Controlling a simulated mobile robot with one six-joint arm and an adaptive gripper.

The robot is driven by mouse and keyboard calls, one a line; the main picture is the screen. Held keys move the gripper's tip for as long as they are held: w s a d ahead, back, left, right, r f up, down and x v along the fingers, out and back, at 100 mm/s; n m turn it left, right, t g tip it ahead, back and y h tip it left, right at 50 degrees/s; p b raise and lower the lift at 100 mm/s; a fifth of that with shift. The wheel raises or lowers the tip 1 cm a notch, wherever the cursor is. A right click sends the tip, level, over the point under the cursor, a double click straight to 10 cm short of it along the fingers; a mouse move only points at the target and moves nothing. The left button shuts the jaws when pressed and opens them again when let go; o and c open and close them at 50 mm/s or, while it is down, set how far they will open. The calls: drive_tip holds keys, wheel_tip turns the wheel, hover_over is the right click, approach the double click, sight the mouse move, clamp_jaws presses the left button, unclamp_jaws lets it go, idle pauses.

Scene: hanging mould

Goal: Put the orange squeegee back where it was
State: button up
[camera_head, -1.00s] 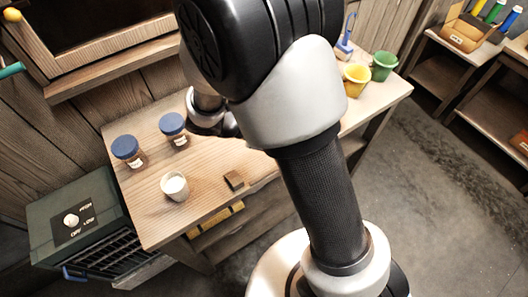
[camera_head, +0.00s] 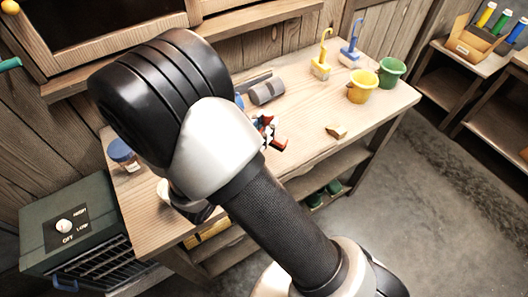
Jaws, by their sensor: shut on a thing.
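My gripper (camera_head: 266,130) shows only in part past my arm, over the middle of the table (camera_head: 308,105). It is shut on a small red-orange piece (camera_head: 279,143), which looks like the orange squeegee. Most of the squeegee and the fingers are hidden behind my arm, so its tilt and any contact with the table cannot be told. A yellow squeegee-like tool (camera_head: 321,66) and a blue one (camera_head: 350,54) stand upright at the back of the table.
A yellow bucket (camera_head: 362,87) and a green bucket (camera_head: 391,71) stand at the table's right. A grey cylinder (camera_head: 267,91) lies near the back wall. A wooden block (camera_head: 336,131) lies near the front edge. A blue-lidded jar (camera_head: 123,153) is at the left.

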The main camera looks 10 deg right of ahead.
wheel_tip(320, 180, down, 8)
drive_tip(key=b, duration=0.2)
drive_tip(key=shift+f+b, duration=0.25)
drive_tip(key=shift+b, duration=0.05)
drive_tip(key=shift+f, duration=0.2)
drive_tip(key=o, duration=1)
drive_tip(key=shift+c, duration=0.2)
drive_tip(key=shift+r, duration=0.15)
